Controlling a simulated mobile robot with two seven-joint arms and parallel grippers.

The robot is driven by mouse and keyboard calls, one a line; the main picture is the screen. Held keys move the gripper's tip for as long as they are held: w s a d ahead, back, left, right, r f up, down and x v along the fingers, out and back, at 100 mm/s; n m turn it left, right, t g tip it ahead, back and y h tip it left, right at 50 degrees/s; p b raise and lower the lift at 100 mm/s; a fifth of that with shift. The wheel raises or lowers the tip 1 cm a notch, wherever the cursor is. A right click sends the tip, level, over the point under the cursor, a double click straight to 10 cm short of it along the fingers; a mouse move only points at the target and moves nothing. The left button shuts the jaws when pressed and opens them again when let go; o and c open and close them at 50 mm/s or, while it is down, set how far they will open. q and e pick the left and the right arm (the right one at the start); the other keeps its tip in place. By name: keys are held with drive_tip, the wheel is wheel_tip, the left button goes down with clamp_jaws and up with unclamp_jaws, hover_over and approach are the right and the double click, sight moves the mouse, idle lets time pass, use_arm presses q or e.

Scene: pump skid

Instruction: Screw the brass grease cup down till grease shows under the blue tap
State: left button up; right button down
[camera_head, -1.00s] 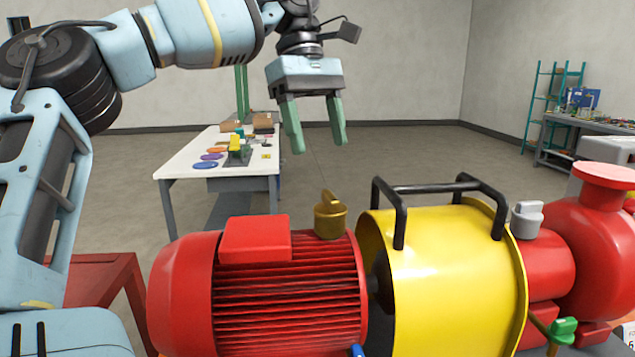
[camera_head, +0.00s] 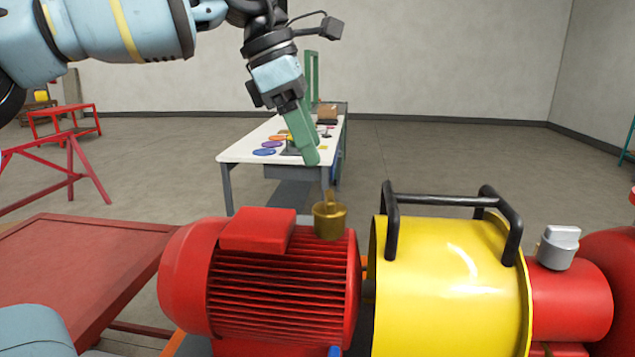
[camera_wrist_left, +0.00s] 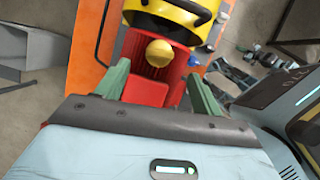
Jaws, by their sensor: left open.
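The brass grease cup (camera_head: 330,218) stands upright on top of the red motor (camera_head: 282,285), with a flat wing on its cap. In the left wrist view the cup (camera_wrist_left: 159,53) lies between and beyond the fingertips. My left gripper (camera_head: 312,160) is open and empty, above the cup and apart from it, fingers pointing down. A small blue piece, likely the blue tap (camera_head: 334,351), shows at the bottom edge; it also shows in the left wrist view (camera_wrist_left: 194,60). No grease can be made out there. My right gripper is not in view.
The yellow guard (camera_head: 450,290) with a black handle (camera_head: 450,200) stands right of the motor. A silver cup (camera_head: 559,247) sits on the red housing farther right. A white table (camera_head: 240,150) with small parts stands behind. A red table (camera_head: 80,265) is at left.

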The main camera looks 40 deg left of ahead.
sight(329, 194)
use_arm(q)
drive_tip(key=shift+s+n, duration=0.2)
drive_tip(key=shift+n, duration=0.1)
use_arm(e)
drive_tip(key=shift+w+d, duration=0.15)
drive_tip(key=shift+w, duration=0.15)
use_arm(q)
drive_tip(key=shift+a, duration=0.1)
drive_tip(key=shift+x, duration=3.95)
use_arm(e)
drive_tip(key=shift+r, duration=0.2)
use_arm(q)
drive_tip(key=c, duration=1)
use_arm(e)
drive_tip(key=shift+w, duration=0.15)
